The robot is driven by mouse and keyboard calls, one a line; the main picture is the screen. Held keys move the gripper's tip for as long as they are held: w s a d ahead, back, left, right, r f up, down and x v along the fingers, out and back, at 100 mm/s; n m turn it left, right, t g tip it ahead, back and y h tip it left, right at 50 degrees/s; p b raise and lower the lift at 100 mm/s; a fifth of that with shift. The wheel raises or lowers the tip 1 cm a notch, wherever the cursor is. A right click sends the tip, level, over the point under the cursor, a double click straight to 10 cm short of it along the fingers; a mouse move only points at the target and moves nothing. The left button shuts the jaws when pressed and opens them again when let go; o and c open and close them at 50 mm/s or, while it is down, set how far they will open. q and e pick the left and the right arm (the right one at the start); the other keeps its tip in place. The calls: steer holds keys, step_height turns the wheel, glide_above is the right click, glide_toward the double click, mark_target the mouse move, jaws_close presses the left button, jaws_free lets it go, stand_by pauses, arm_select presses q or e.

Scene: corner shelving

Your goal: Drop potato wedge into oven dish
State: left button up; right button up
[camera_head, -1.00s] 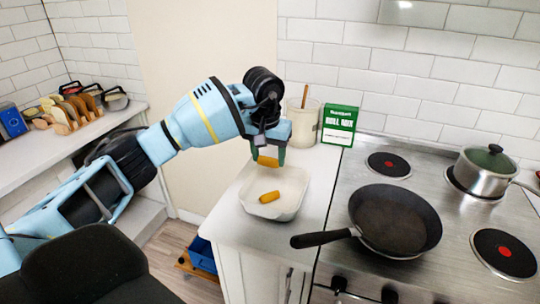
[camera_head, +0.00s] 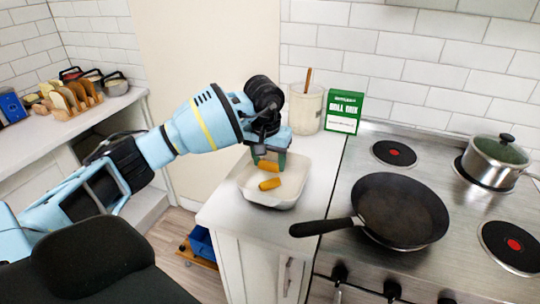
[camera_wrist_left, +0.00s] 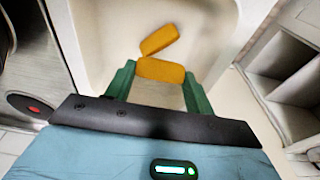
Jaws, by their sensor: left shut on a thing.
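My left gripper (camera_head: 269,158) is shut on an orange potato wedge (camera_head: 268,167) and holds it low over the white oven dish (camera_head: 290,192). The held wedge (camera_wrist_left: 161,69) sits between the green fingers in the left wrist view. A second wedge (camera_head: 269,184) lies inside the dish, just in front of the held one; it also shows in the left wrist view (camera_wrist_left: 158,39). I cannot tell whether the two wedges touch. The dish stands on the white counter. My right gripper is not in view.
A green box (camera_head: 344,111) and a utensil pot (camera_head: 305,108) stand behind the dish. A black frying pan (camera_head: 398,212) is on the stove to the right, its handle pointing at the counter. A lidded saucepan (camera_head: 492,161) stands farther right.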

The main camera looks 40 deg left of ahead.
arm_select(q)
steer(key=o, duration=1)
steer(key=shift+o, duration=0.2)
step_height(320, 180, up, 8)
steer(key=s, duration=0.1)
steer(key=shift+d, duration=0.15)
steer(key=shift+s+f, duration=0.1)
